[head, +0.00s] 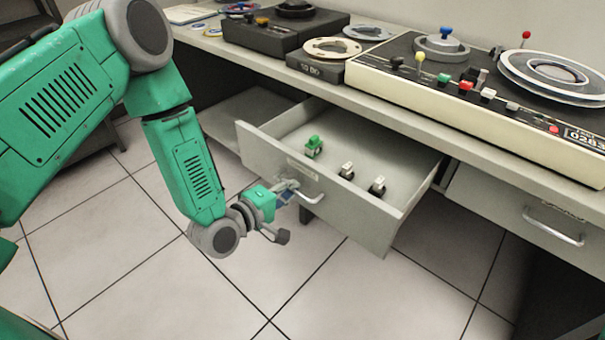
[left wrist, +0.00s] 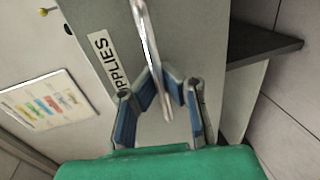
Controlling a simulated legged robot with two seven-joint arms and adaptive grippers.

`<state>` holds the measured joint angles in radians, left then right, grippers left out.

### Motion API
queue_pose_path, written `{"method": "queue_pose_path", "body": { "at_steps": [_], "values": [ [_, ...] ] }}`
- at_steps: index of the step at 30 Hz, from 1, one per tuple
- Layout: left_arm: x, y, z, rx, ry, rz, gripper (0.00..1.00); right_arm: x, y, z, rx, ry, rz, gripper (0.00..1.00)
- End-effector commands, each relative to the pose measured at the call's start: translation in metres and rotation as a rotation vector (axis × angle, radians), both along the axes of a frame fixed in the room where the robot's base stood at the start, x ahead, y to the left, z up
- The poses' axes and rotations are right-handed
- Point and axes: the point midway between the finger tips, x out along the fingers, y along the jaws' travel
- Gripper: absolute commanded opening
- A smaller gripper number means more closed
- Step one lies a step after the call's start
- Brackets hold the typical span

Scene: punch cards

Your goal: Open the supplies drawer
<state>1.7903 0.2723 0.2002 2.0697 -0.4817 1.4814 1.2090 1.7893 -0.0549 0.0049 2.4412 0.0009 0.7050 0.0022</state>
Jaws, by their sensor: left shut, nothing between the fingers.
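The supplies drawer (head: 352,208) stands pulled well out from under the desk in the head view, its inside showing. Its front bears a label, partly readable as "UPPLIES" (left wrist: 103,60) in the left wrist view. Its metal handle (left wrist: 150,45) runs down between the fingers' area in that view. My left gripper (head: 287,190) is at the handle, in front of the drawer's left part. Its fingers (left wrist: 168,82) are shut with nothing held between them, close by the handle; whether they touch it I cannot tell. My right gripper is not in view.
In the drawer lie a green piece (head: 313,147) and two small white-and-black pieces (head: 347,171). A second drawer (head: 520,212) at the right is shut. The desk above bears tape machines (head: 450,95). The tiled floor in front is clear.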

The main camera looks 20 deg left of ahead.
Motion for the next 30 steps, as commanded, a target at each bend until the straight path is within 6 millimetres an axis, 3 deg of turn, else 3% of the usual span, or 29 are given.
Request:
{"method": "queue_pose_path", "body": {
  "at_steps": [3, 10, 26, 27, 29, 30],
  "values": [
    [-0.022, 0.008, -0.002, 0.002, 0.011, 0.004, 0.0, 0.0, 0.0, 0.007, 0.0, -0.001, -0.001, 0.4],
    [-0.047, 0.018, -0.002, 0.0, 0.009, 0.001, 0.0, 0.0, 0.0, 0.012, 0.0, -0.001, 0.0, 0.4],
    [-0.056, 0.021, -0.004, 0.003, 0.009, -0.001, 0.0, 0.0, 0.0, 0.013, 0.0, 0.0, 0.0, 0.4],
    [-0.056, 0.021, -0.004, 0.002, 0.01, -0.001, 0.02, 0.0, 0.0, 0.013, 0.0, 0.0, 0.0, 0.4],
    [-0.055, 0.021, -0.004, 0.003, 0.009, -0.001, 0.23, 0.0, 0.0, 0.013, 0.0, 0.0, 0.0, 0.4],
    [-0.055, 0.021, -0.004, 0.003, 0.008, 0.0, 0.29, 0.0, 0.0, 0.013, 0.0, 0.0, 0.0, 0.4]
  ]
}}
